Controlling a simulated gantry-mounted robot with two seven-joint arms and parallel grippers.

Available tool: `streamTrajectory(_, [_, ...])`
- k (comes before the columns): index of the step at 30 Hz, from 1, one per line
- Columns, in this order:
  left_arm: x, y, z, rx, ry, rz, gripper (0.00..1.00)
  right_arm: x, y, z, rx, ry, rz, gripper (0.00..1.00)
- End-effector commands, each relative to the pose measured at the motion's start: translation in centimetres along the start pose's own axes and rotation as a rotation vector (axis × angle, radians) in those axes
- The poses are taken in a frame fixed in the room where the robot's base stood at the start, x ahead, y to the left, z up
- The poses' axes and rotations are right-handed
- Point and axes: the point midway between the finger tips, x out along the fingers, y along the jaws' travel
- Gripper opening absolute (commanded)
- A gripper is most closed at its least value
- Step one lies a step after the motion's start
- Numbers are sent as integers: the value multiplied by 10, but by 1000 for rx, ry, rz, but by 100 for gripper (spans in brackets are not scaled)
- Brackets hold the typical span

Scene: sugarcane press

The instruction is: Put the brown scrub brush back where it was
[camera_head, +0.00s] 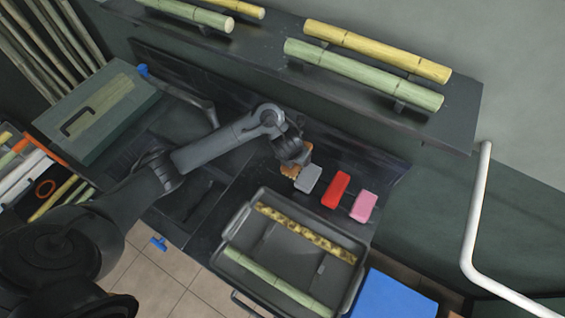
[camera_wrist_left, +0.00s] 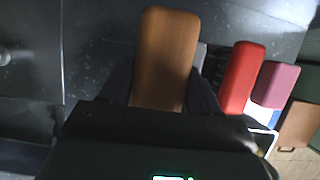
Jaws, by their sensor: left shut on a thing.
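The brown scrub brush (camera_wrist_left: 166,58) is between the fingers of my left gripper (camera_wrist_left: 160,100), which is shut on it. In the head view the brown brush (camera_head: 290,170) shows partly behind my left gripper (camera_head: 296,160), at the left end of a row of brushes on the dark counter. I cannot tell whether it touches the counter. A grey brush (camera_head: 308,179) is just right of it, then a red one (camera_head: 336,190) and a pink one (camera_head: 363,206). In the left wrist view the red brush (camera_wrist_left: 241,78) and pink brush (camera_wrist_left: 275,85) are to the right. My right gripper is not in view.
A dark tray (camera_head: 284,255) with a spotted cane and a green cane stands in front of the brushes. A shelf (camera_head: 462,120) with several canes is above the back wall. A blue panel (camera_head: 390,297) is at lower right. A green box (camera_head: 135,110) is at left.

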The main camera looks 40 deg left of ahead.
Motion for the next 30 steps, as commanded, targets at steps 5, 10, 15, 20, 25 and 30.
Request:
streamTrajectory(5, [21,35,-6,-2,0,3,33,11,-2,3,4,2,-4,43])
streamTrajectory(10, [30,52,-8,-2,-1,1,33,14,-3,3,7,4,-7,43])
streamTrajectory(15, [34,57,-9,0,-2,0,33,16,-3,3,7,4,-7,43])
streamTrajectory(20, [53,56,-18,0,1,-1,33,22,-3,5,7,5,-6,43])
streamTrajectory(25, [68,57,-23,-1,-1,-1,33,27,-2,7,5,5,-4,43])
streamTrajectory(30, [69,57,-23,0,-2,0,33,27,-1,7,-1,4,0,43])
